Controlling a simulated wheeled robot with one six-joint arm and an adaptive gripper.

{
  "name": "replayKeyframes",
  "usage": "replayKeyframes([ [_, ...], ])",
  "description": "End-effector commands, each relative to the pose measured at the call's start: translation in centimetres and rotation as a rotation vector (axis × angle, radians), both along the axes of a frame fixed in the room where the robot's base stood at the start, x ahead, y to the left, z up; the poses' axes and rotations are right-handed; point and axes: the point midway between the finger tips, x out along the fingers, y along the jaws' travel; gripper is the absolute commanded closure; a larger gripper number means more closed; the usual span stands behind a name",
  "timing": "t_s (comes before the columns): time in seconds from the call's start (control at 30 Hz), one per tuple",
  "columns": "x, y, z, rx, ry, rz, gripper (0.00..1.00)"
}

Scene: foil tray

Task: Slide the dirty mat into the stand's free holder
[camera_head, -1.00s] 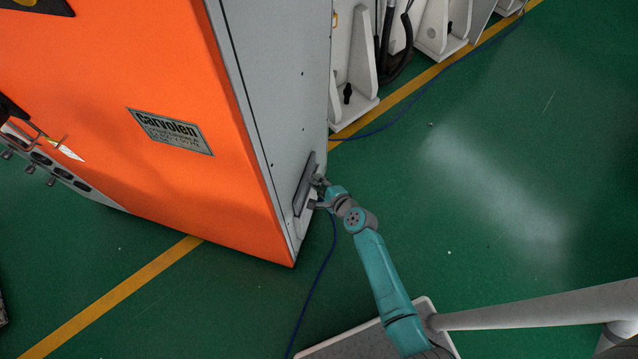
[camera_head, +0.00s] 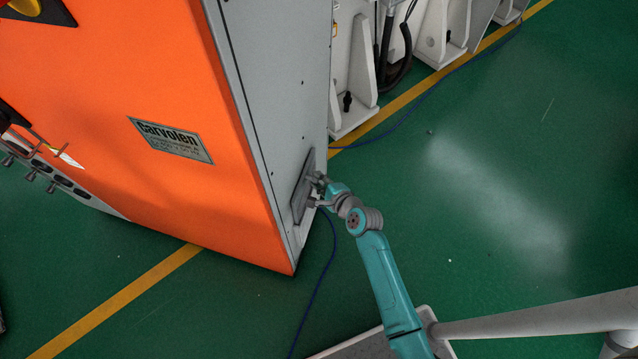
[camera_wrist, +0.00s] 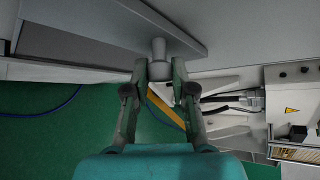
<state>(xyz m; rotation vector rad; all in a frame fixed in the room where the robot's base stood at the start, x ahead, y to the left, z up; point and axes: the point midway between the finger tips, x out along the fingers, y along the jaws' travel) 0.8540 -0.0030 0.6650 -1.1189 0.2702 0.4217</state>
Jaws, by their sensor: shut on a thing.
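No dirty mat and no stand with holders can be made out. A grey rectangular panel (camera_head: 301,192) is on the light grey side wall of an orange machine, low near its corner. My gripper (camera_head: 317,190) is at the panel's right side. In the wrist view, my gripper (camera_wrist: 160,72) is shut on a grey round knob (camera_wrist: 158,48) that sticks out from the panel (camera_wrist: 150,20). The panel's edge and a darker grey surface beside it show at the top left there. The fingers hide part of the knob.
The orange machine (camera_head: 150,90) stands at the left. White brackets (camera_head: 355,85) and a black hose stand behind a yellow floor line. A blue cable (camera_head: 322,270) runs over the green floor near my arm. The floor (camera_head: 540,130) to the right is clear.

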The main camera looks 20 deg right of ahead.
Motion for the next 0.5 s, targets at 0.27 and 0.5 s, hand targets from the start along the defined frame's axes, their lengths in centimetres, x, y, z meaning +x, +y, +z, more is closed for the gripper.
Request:
replayKeyframes([
  [0.27, 0.0, 0.0, 2.0, -0.001, -0.001, 0.000, 1.00],
  [0.5, 0.0, 0.0, 3.6, -0.001, -0.001, 0.000, 1.00],
])
